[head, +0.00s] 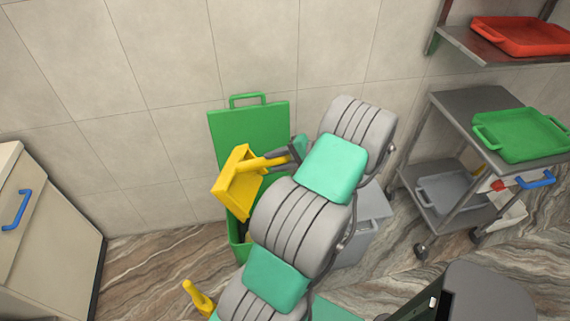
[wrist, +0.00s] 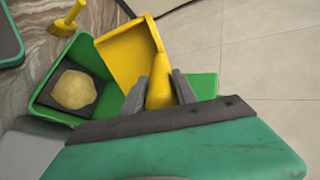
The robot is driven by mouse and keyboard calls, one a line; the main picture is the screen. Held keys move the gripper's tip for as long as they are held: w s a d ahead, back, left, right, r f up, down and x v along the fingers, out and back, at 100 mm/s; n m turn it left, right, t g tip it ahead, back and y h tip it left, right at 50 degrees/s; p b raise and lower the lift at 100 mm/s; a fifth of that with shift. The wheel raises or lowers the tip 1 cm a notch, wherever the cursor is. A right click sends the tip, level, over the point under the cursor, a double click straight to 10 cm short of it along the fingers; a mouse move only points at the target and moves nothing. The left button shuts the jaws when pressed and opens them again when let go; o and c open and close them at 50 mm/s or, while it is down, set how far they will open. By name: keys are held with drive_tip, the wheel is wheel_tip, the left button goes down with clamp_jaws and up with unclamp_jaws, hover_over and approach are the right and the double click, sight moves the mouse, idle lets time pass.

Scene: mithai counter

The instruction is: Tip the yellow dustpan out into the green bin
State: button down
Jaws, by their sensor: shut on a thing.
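The yellow dustpan (head: 236,187) is tilted in the air over the green bin (head: 235,236), with its pan toward the left in the head view. My gripper (head: 280,158) is shut on its handle. In the wrist view the dustpan (wrist: 128,52) points away from my gripper (wrist: 160,88), and the inside of the pan that shows looks bare. The open bin (wrist: 45,90) lies beneath and to the left there. A pale yellow lump (wrist: 74,90) on a dark square piece shows inside it. My arm hides part of the bin in the head view.
The bin's green lid (head: 235,130) stands open against the wall. A yellow brush (wrist: 66,20) is on the floor near the bin. A grey bin (head: 370,220) stands behind my arm. A metal trolley (head: 455,103) with a green tray (head: 520,135) is at the right, a cabinet (head: 55,220) at the left.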

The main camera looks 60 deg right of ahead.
drive_tip(key=shift+s+d+f+m+h, duration=0.15)
drive_tip(key=shift+s+d, duration=0.25)
drive_tip(key=shift+s, duration=0.25)
drive_tip(key=shift+s+d+m+h, duration=0.15)
drive_tip(key=shift+s+d, duration=0.2)
drive_tip(key=shift+s, duration=0.25)
drive_tip(key=w+a+r+g, duration=0.1)
drive_tip(key=w+g, duration=0.1)
drive_tip(key=w, duration=0.2)
drive_tip(key=w+a+r+g+p, duration=0.1)
drive_tip(key=w+g, duration=0.1)
drive_tip(key=w, duration=0.3)
drive_tip(key=w+a+r+g+h+p, duration=0.1)
drive_tip(key=w, duration=0.4)
drive_tip(key=shift+w+r+g, duration=0.25)
drive_tip(key=shift+r+g, duration=0.05)
drive_tip(key=shift+g, duration=0.1)
drive_tip(key=w+a+f+g, duration=0.1)
drive_tip(key=w+g, duration=0.1)
drive_tip(key=w, duration=0.4)
drive_tip(key=w+a+f+g+h+p, duration=0.1)
drive_tip(key=w+g, duration=0.2)
drive_tip(key=w, duration=0.3)
drive_tip(key=shift+a+f, duration=0.15)
drive_tip(key=shift+f, duration=0.2)
